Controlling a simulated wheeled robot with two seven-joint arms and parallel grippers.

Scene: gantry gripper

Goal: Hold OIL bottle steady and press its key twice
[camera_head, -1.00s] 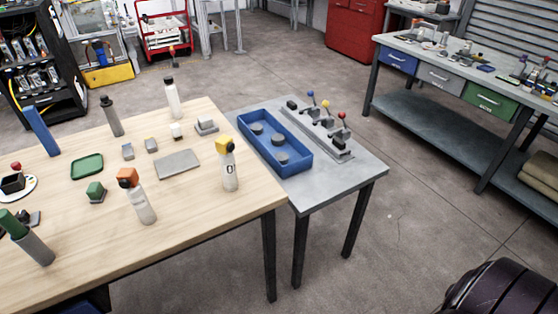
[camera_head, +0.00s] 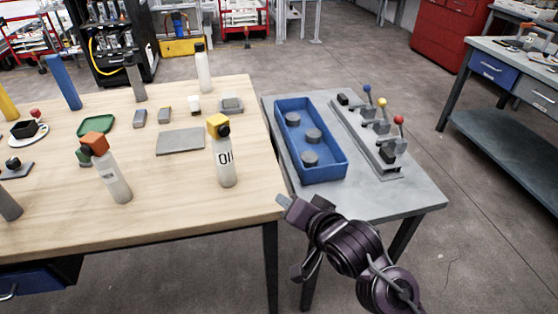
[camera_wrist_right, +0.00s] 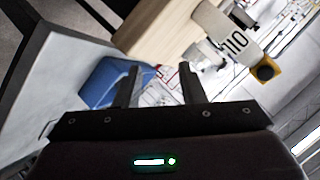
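The OIL bottle (camera_head: 226,168) is white with a yellow cap and a dark nozzle. It stands upright near the right edge of the wooden table. My right gripper (camera_head: 292,237) is off the table's front right corner, to the right of and below the bottle in the picture, not touching it. In the right wrist view its two fingers (camera_wrist_right: 162,85) are spread apart with nothing between them. The OIL bottle (camera_wrist_right: 222,32) shows there at the upper right, tilted by the camera's angle. My left gripper is not in view.
The wooden table (camera_head: 175,215) holds an orange-capped bottle (camera_head: 113,178), a grey plate (camera_head: 180,141), a green tray (camera_head: 97,125) and a white bottle (camera_head: 204,72). A grey side table (camera_head: 420,195) carries a blue bin (camera_head: 329,175) and a lever panel (camera_head: 375,143).

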